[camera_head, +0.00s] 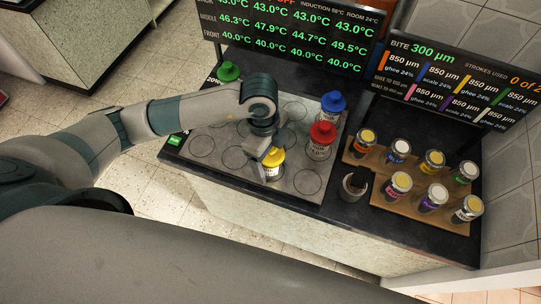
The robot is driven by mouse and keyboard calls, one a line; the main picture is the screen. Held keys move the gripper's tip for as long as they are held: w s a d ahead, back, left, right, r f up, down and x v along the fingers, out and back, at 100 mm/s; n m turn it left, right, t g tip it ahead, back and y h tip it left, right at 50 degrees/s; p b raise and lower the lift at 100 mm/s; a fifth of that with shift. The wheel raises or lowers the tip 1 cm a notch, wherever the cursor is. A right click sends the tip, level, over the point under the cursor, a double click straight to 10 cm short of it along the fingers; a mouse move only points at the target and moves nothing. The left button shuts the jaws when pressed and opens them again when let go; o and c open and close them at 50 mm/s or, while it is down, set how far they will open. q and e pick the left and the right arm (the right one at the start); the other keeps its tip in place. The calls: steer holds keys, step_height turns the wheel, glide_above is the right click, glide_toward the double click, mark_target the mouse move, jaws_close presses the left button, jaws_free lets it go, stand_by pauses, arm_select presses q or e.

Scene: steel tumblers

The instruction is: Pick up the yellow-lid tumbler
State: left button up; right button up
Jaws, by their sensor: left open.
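The yellow-lid tumbler (271,171) stands upright on a grey plate with marked circles (230,158), near its front middle. My left gripper (266,154) comes down from above at the yellow lid and partly covers it. Its jaws are open; whether a finger touches the lid I cannot tell. My right gripper is out of view.
A red-lid tumbler (320,139) and a blue-lid tumbler (332,106) stand to the right on the plate. A green-lid one (228,71) is at the back left. A dark cup (354,184) and wooden racks of jars (414,202) sit on the right. Display boards (296,36) rise behind.

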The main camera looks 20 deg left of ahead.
arm_select(q)
steer(key=shift+f, duration=0.45)
steer(key=c, duration=1.4)
steer(key=shift+o, duration=0.2)
steer(key=shift+r, duration=0.15)
steer(key=shift+d+r+b, duration=0.1)
steer(key=shift+r+b, duration=0.25)
steer(key=shift+r, duration=0.15)
step_height(320, 180, up, 2)
steer(key=shift+r+b, duration=0.2)
steer(key=shift+b, duration=0.4)
steer(key=s+d+r+p, duration=0.4)
steer(key=s+r, duration=0.3)
steer(key=s, duration=0.3)
steer(key=shift+s+d+r, duration=0.2)
steer(key=shift+s+d, duration=0.1)
steer(key=shift+s, duration=0.05)
